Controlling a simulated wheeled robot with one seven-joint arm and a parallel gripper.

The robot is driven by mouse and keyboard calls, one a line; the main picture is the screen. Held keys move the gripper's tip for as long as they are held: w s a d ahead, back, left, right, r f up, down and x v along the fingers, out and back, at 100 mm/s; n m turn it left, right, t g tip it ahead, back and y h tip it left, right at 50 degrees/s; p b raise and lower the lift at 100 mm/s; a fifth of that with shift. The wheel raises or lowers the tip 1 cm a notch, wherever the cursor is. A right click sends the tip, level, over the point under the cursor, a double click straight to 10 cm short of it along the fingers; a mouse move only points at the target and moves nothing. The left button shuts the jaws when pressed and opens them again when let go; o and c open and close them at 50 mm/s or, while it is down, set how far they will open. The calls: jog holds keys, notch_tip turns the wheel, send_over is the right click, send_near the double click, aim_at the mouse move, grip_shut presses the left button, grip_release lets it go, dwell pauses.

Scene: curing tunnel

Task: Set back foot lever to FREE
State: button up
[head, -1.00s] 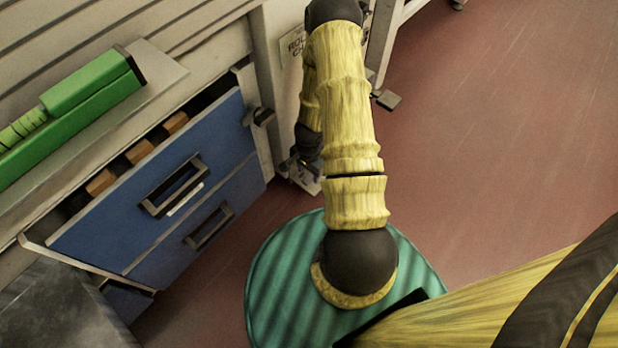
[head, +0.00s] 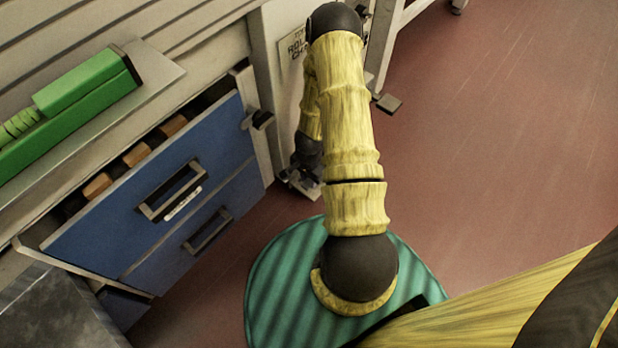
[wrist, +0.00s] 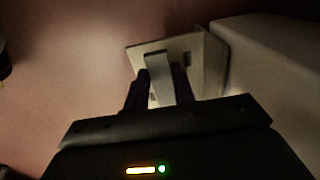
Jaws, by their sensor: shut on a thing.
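In the wrist view, my gripper (wrist: 160,82) is shut on a pale, narrow bar, which I take to be the foot lever (wrist: 158,94). The bar stands between the two dark fingers, in front of a light bracket plate (wrist: 150,48) near the floor. No FREE marking is readable. In the head view, my yellow arm hides most of the gripper and lever. Only a bit of metal hardware (head: 302,182) shows low at the foot of the pale cabinet post, left of my arm.
A blue drawer unit (head: 150,190) stands at left, its top drawer partly open. A green device (head: 88,92) lies on the ledge above. A dark foot pad (head: 388,103) of a frame stands right of my arm. The red floor at right is clear.

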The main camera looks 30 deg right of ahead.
jog(key=shift+s+a, duration=0.1)
jog(key=shift+a, duration=0.05)
jog(key=shift+s+r+n+p, duration=0.15)
jog(key=shift+s+n+p, duration=0.3)
jog(key=shift+n+p, duration=0.65)
jog(key=shift+s+d+n+p, duration=0.2)
jog(key=shift+n+p, duration=0.4)
jog(key=shift+s+d+n+p, duration=0.2)
jog(key=shift+n+p, duration=0.4)
jog(key=n+p, duration=0.2)
jog(key=shift+s+d+n, duration=0.35)
jog(key=shift+d+n, duration=0.05)
jog(key=n+p, duration=0.1)
jog(key=n, duration=0.1)
jog(key=d+n+p, duration=0.1)
jog(key=p, duration=0.1)
jog(key=shift+s+d+n, duration=0.15)
jog(key=shift+s+n, duration=0.2)
jog(key=shift+n, duration=0.05)
jog(key=shift+d+f+n+p, duration=0.1)
jog(key=shift+d+n+p, duration=0.45)
jog(key=shift+n, duration=0.6)
jog(key=shift+d+f+n+p, duration=0.1)
jog(key=shift+d+n+p, duration=0.3)
jog(key=shift+n+p, duration=0.55)
jog(key=shift+d+n+p, duration=0.45)
jog(key=shift+n+p, duration=0.05)
jog(key=shift+n, duration=0.8)
